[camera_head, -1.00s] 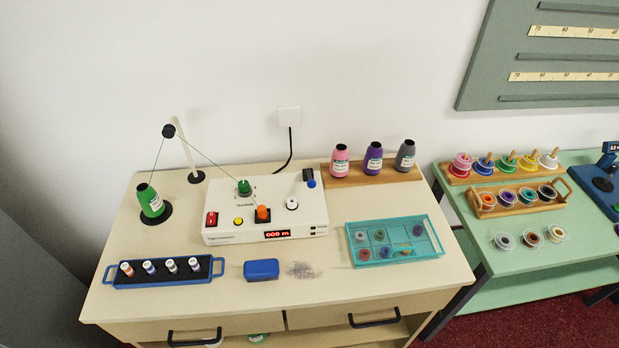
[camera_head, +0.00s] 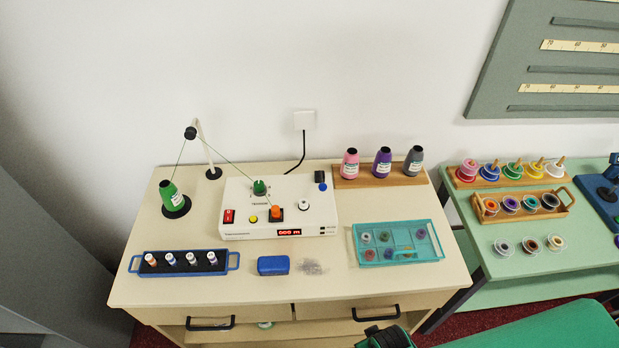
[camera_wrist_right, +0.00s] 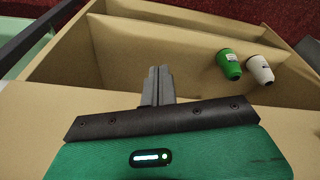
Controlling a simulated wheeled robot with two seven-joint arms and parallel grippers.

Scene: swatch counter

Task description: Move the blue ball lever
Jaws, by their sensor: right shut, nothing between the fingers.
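The blue ball lever (camera_head: 322,187) is on the back right corner of the white winding machine (camera_head: 270,228), with a black part just behind the ball. In the head view my right gripper (camera_head: 387,337) is only partly in the picture at the bottom edge, in front of the counter and well away from the lever. In the right wrist view its two grey fingers (camera_wrist_right: 157,85) are together with nothing between them. The lever is not in the wrist view. My left gripper is in neither view.
A teal tray (camera_head: 440,254) lies right of the machine, and a blue box (camera_head: 273,265) and clear bits lie in front. A wooden stand (camera_head: 345,182) of cones is behind right. A thread guide arm (camera_head: 205,148) rises at left. Below, a green cone (camera_wrist_right: 229,66) sits on a shelf.

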